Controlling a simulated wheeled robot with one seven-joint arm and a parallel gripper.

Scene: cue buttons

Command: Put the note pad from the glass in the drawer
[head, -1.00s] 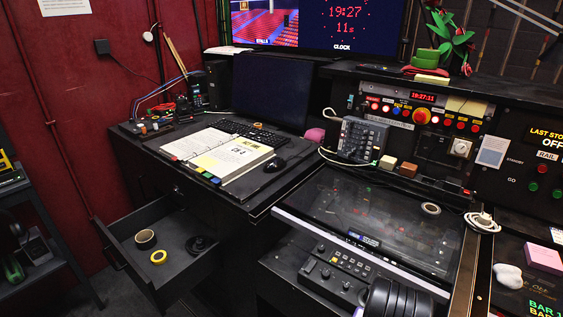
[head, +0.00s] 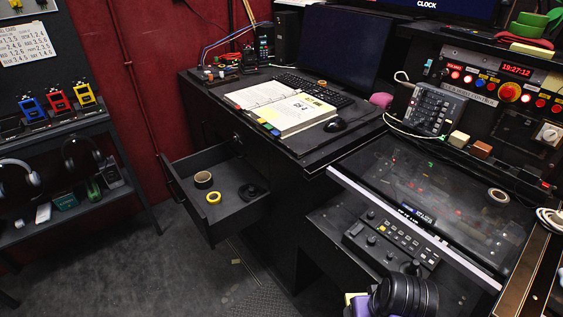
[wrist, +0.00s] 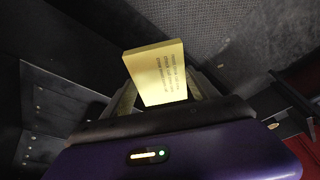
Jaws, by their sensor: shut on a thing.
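My gripper (wrist: 165,92) is shut on a yellow note pad (wrist: 157,70) with small printed lines, seen in the wrist view. The pad sticks out beyond the fingers, with dark floor behind it. In the head view the purple gripper (head: 360,304) shows only partly at the bottom edge, beside my dark arm. The drawer (head: 230,217) stands open under the desk, left of centre, apart from my gripper. The glass (head: 400,190) is a dark tilted panel on the console, right of the drawer. A tape roll lies on its right part.
In the drawer are a brown tape roll (head: 203,180), a yellow tape roll (head: 213,197) and a black round item (head: 251,191). An open binder (head: 290,110) lies on the desk above. A shelf (head: 60,220) with headphones stands left. Grey floor (head: 150,270) is free before the drawer.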

